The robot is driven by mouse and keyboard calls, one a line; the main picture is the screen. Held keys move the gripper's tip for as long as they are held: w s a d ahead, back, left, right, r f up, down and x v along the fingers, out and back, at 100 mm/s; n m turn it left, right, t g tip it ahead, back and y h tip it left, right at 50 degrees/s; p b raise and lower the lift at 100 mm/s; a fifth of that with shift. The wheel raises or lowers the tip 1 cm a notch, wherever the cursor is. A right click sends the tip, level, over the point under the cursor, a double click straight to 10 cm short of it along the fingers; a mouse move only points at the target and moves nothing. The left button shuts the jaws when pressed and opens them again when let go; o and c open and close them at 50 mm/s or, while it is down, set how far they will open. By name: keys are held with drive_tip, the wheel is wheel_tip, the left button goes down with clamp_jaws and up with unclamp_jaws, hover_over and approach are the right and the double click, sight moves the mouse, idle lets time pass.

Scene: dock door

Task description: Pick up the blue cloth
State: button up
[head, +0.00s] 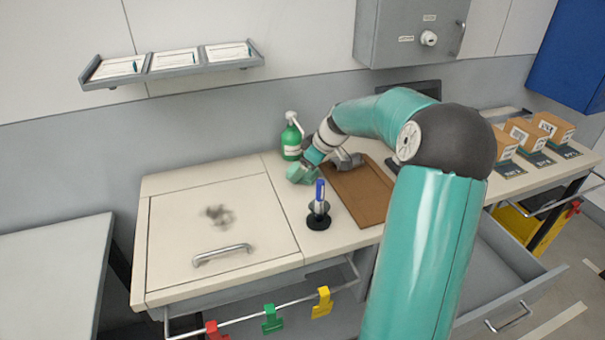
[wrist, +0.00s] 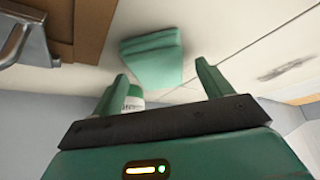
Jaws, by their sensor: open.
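The cloth looks teal-green rather than plain blue. In the wrist view the folded cloth (wrist: 152,58) lies on the pale counter just beyond my fingertips, roughly between them in the picture. My gripper (wrist: 161,70) is open, with nothing between its fingers. In the head view the cloth (head: 298,174) is a small pale teal patch beside the brown board, and my gripper (head: 312,157) is close to it, partly hidden by my arm. I cannot tell whether the fingers touch the cloth.
A green bottle (head: 291,137) stands behind the cloth. A grey metal object (head: 347,160) lies on the brown board (head: 362,198). The counter's hatch with a handle (head: 222,255) is to the left. An open drawer (head: 505,290) is below right.

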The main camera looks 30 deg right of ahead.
drive_tip(key=c, duration=1.1)
drive_tip(key=shift+c, duration=0.2)
drive_tip(key=shift+s+d+r, duration=0.25)
drive_tip(key=shift+s+r, duration=0.1)
drive_tip(key=shift+r, duration=0.1)
drive_tip(key=s+d+r, duration=0.6)
drive_tip(key=s+r, duration=0.1)
drive_tip(key=s, duration=0.4)
drive_tip(key=shift+s+d, duration=0.2)
drive_tip(key=shift+d, duration=0.15)
drive_tip(key=o, duration=0.4)
drive_tip(key=shift+c, duration=1.2)
